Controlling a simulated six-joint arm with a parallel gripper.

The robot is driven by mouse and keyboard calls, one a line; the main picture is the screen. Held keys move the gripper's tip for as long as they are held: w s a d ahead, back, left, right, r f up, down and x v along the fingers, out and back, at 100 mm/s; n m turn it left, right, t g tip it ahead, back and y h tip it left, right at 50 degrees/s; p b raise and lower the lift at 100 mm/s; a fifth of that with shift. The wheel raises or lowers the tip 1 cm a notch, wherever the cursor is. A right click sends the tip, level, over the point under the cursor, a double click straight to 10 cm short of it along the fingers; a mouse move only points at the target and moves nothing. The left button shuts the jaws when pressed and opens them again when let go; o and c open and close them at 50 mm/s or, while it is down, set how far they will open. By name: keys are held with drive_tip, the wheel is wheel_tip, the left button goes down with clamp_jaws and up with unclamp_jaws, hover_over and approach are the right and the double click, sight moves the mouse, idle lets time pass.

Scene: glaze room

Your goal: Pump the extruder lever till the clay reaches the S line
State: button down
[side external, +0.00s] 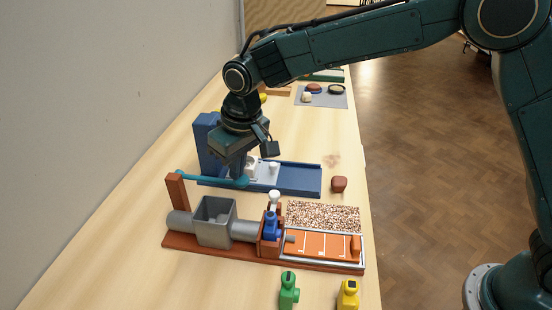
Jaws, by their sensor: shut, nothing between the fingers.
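The extruder (215,222) has a grey barrel and an open square hopper on a brown base. Its teal lever (205,179) runs nearly level from a brown post on the left to the right above the hopper. My gripper (238,178) is shut and empty, pointing down at the lever's free end; I cannot tell whether it touches. A short grey stub, apparently clay (290,239), shows at the outlet. To its right lies an orange measuring bed (312,246) with several white lines and small marks, too small to read. The stub's end is left of these lines.
A blue device (300,178) with a tray stands just behind the extruder. A speckled strip (323,216) borders the bed. The front-left table is clear.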

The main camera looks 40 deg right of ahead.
drive_tip(key=shift+f, duration=1.9)
drive_tip(key=shift+r, duration=4.95)
drive_tip(key=shift+r, duration=0.1)
wheel_tip(320, 180, up, 5)
hover_over(239, 181)
drive_tip(key=shift+w+d, duration=0.15)
drive_tip(key=shift+w, duration=0.2)
